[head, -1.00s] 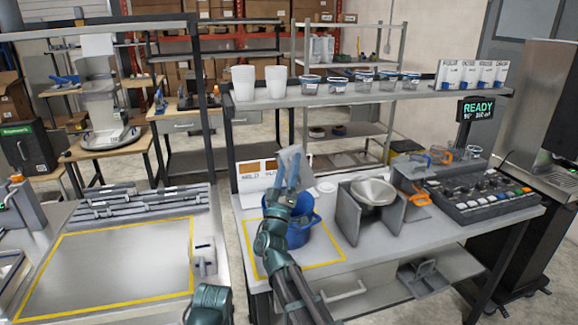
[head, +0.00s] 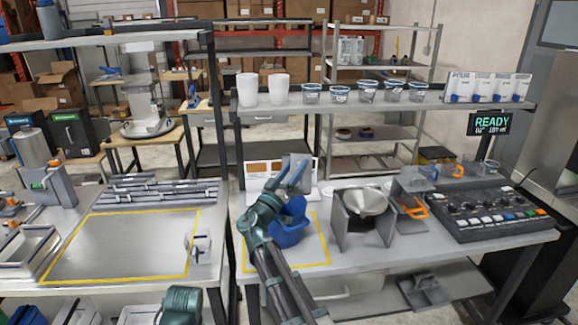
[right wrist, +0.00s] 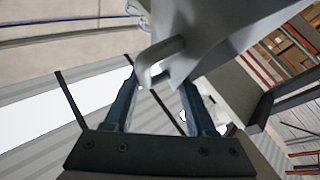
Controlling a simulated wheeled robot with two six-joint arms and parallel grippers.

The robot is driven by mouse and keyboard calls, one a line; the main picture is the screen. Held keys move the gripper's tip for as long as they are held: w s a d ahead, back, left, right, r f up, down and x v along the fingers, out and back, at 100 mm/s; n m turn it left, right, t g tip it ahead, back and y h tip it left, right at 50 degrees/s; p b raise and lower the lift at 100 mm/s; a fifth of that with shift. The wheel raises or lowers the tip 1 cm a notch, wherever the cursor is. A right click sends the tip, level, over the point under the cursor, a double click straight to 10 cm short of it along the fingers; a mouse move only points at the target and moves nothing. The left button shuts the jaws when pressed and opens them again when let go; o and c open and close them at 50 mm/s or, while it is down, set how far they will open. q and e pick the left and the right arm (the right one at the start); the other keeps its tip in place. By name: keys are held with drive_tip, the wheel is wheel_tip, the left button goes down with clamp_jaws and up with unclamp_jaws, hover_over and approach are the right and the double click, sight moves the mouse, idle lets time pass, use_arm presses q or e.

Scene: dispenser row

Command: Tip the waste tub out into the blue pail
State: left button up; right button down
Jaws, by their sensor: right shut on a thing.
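The grey waste tub (head: 296,164) is in the air above the blue pail in the head view, small and partly covered by my fingers. My right gripper (head: 291,179) is shut on its handle. The right wrist view shows the tub (right wrist: 215,30) close up, with its handle between the fingers (right wrist: 162,88). I cannot see into the tub or tell its exact tilt. The blue pail (head: 290,236) stands in the yellow-outlined area of the bench, partly hidden by my right arm. My left gripper is not in view; only a teal part of my arm shows at the bottom.
A metal funnel on a stand (head: 366,201) is right of the pail, then a button panel (head: 490,208). A shelf (head: 400,103) with cups and packets runs above the bench. Left, another bench has a clear yellow-outlined area (head: 120,245).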

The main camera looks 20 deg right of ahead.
drive_tip(key=shift+d, duration=0.1)
drive_tip(key=shift+d+r+p, duration=0.15)
drive_tip(key=shift+d+p, duration=0.05)
drive_tip(key=shift+p, duration=0.2)
drive_tip(key=s+d+f+m+g+y+p, duration=0.1)
drive_tip(key=d+f+m+g+y+p, duration=0.1)
drive_tip(key=d+m+y+p, duration=0.3)
drive_tip(key=s+d+f+m+g+y+p, duration=0.1)
drive_tip(key=d+f+m+g+y+p, duration=0.2)
drive_tip(key=d+f+m+y+p, duration=0.2)
drive_tip(key=shift+s+d+m+y+p, duration=0.3)
drive_tip(key=shift+d+y+p, duration=0.2)
drive_tip(key=shift+d+p, duration=1.35)
drive_tip(key=shift+a, duration=0.1)
drive_tip(key=shift+f, duration=0.1)
